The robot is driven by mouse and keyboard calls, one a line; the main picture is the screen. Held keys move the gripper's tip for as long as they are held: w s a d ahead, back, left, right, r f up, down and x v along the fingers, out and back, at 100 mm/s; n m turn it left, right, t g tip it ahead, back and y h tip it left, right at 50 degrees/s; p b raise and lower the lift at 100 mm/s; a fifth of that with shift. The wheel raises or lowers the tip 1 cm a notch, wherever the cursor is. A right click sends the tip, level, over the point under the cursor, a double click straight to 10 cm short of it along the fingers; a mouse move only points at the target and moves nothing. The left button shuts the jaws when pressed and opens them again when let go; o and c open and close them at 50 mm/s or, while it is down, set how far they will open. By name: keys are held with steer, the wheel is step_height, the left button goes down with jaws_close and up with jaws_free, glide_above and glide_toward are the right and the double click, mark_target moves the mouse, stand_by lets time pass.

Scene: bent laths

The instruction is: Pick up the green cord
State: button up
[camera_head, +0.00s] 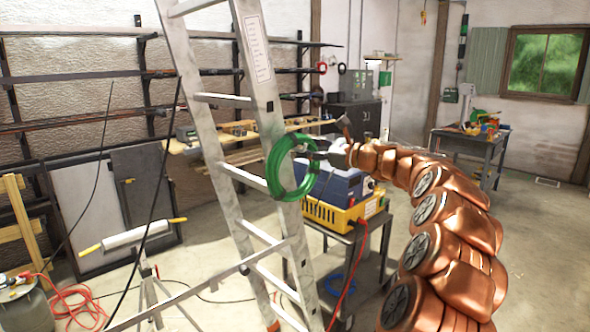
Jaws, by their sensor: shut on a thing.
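The green cord (272,178) is a coiled ring of several loops. It hangs against the right rail of the aluminium stepladder (260,75), in the middle of the picture. My gripper (304,148) reaches in from the right at the end of my copper-coloured arm. It is shut on the upper right part of the coil. The fingertips are small and partly hidden by the cord. I cannot tell whether the coil still rests on the ladder or hangs free just beside it.
A cart (350,238) with a blue and yellow machine (335,190) stands behind the coil. A roller stand (130,238) is at the left, with red hose (75,305) on the floor. A workbench (470,145) is at the back right. Open floor lies at the right.

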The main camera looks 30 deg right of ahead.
jaws_close()
steer(key=shift+r, duration=0.1)
stand_by(0.3)
